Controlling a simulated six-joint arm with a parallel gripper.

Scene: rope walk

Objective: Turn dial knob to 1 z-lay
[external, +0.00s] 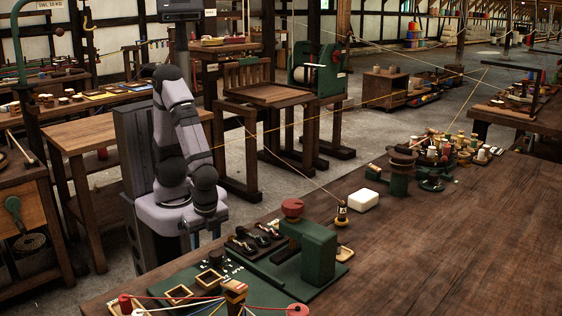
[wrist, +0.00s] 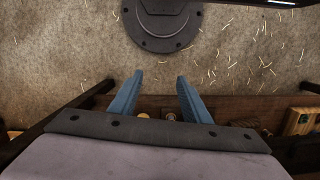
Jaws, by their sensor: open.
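A red knob (external: 292,207) sits on top of a green machine housing (external: 318,250) near the front of the large wooden table in the external view. It looks like the dial knob, but its markings are too small to read. My gripper (wrist: 160,76) shows in the wrist view with two blue fingers spread apart and nothing between them. It points down over the floor and a dark wooden edge, away from the knob. In the external view my arm is folded left of the table, and my fingers cannot be made out. The knob is not in the wrist view.
Coloured cords (external: 190,298) run along the front edge. A white block (external: 364,200) and a cluster of spools (external: 445,150) stand farther back. The table's right side is clear.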

